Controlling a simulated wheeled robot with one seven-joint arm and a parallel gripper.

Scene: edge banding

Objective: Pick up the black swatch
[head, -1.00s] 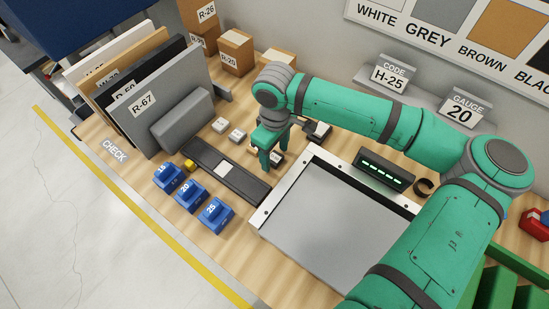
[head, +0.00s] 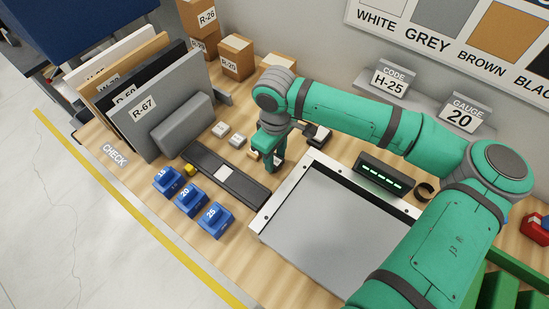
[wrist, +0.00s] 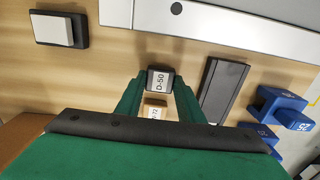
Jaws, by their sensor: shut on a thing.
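The black swatch (wrist: 161,80), a small dark block with a white D-50 label, sits between the two green fingers of my gripper (wrist: 158,88) in the wrist view. The fingers are shut on it, one on each side. In the head view my gripper (head: 268,160) points down over the bench, between the dark strip and the silver-edged plate. There the fingers mostly hide the swatch. I cannot tell whether it is clear of the bench.
A tan swatch (wrist: 155,110) lies close behind the black one. Pale swatches (head: 220,129) lie to the left. A dark strip (head: 238,181), blue blocks (head: 190,200) and the silver-edged plate (head: 325,215) surround my gripper. Upright boards (head: 165,95) stand at left.

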